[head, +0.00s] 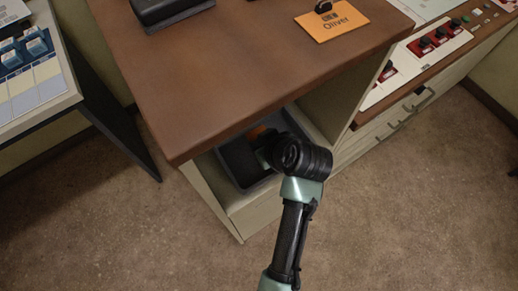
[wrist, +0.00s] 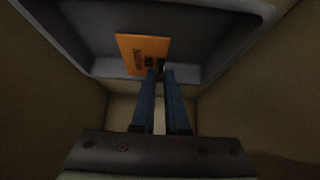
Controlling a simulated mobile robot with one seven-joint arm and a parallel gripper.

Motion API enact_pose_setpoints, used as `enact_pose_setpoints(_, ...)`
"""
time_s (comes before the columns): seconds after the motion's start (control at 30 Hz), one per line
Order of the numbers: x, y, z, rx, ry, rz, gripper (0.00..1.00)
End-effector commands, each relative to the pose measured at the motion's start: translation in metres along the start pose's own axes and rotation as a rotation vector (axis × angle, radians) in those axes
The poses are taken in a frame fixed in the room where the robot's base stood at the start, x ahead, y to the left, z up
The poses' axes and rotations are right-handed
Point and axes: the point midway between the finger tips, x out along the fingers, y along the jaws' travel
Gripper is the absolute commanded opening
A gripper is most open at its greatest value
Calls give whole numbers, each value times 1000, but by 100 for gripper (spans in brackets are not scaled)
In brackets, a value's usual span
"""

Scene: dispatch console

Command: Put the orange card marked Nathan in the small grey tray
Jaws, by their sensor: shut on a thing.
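The orange card (wrist: 138,50) is at the tips of my gripper (wrist: 161,73) in the wrist view. Its dark lettering is turned sideways and appears to read Nathan. My gripper is shut on the card's dark clip end. The grey tray (wrist: 215,40) lies beyond and around the card in the wrist view. I cannot tell whether the card touches its floor. In the head view the tray (head: 236,160) sits inside an open compartment under the brown top.
Another orange card marked Oliver (head: 335,24) lies on the brown top (head: 230,75), near a black object (head: 170,10). The compartment walls (head: 330,103) stand close around my gripper, with the brown top above. A control panel (head: 430,45) is at right.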

Motion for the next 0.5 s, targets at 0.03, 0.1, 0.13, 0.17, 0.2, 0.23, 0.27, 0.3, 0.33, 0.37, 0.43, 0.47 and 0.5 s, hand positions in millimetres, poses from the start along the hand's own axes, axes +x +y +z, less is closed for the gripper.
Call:
enact_pose_setpoints(0.03,4,0,3,0,1,0,0)
enact_pose_setpoints(0.1,8,0,6,0,0,0,0)
enact_pose_setpoints(0.13,9,0,7,1,0,0,0)
enact_pose_setpoints(0.17,11,0,9,1,0,0,0)
enact_pose_setpoints(0.2,15,0,12,2,-1,0,0)
enact_pose_setpoints(0.23,18,0,15,2,-2,-1,0)
enact_pose_setpoints(0.27,22,0,18,3,-2,-1,0)
enact_pose_setpoints(0.3,27,0,22,2,-2,-1,0)
enact_pose_setpoints(0.33,31,0,24,3,-2,-1,0)
enact_pose_setpoints(0.37,33,0,26,3,-1,0,0)
enact_pose_setpoints(0.43,36,0,28,2,0,1,0)
enact_pose_setpoints(0.47,36,0,28,1,0,1,0)
enact_pose_setpoints(0.5,36,0,28,1,1,1,0)
